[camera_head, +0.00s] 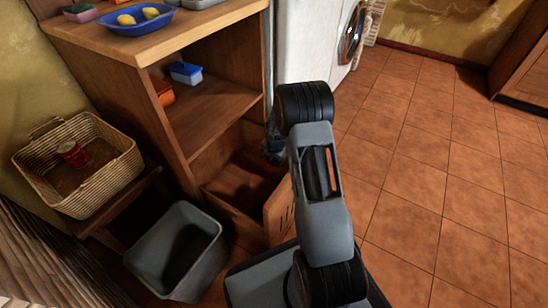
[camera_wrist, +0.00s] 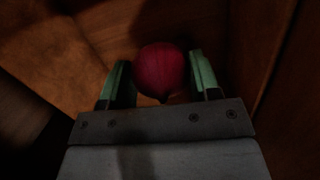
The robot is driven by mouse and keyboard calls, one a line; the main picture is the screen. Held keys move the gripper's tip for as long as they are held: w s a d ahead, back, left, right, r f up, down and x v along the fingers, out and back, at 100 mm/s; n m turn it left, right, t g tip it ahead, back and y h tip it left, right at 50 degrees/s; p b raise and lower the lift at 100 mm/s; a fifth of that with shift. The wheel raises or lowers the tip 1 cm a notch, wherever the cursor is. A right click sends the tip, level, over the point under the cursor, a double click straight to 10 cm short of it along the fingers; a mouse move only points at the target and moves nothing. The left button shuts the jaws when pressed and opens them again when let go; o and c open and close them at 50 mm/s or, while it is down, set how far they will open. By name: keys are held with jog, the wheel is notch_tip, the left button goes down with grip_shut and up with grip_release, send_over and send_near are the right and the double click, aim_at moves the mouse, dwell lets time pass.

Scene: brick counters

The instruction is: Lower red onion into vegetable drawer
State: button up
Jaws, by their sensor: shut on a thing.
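The red onion (camera_wrist: 161,70) is dark red and round in the wrist view. My gripper (camera_wrist: 160,78) is shut on it, with one green finger on each side. The wooden vegetable drawer (camera_head: 278,212) is pulled out at the bottom of the wooden cabinet in the head view. My arm hides part of it, and the onion cannot be seen in that view. In the wrist view, brown wooden surfaces (camera_wrist: 265,45) lie around and below the onion. The picture is dark, so I cannot tell how far the onion is from the drawer floor.
A grey bin (camera_head: 205,270) stands left of the drawer. A wicker basket (camera_head: 110,185) with a red can (camera_head: 72,153) is on a low stand at left. The cabinet shelf holds a blue box (camera_head: 186,73). Open tiled floor (camera_head: 430,150) lies to the right.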

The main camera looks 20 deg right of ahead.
aim_at(274, 165)
jog(key=shift+f+b, duration=0.8)
jog(key=shift+f, duration=8.75)
jog(key=shift+f, duration=2.5)
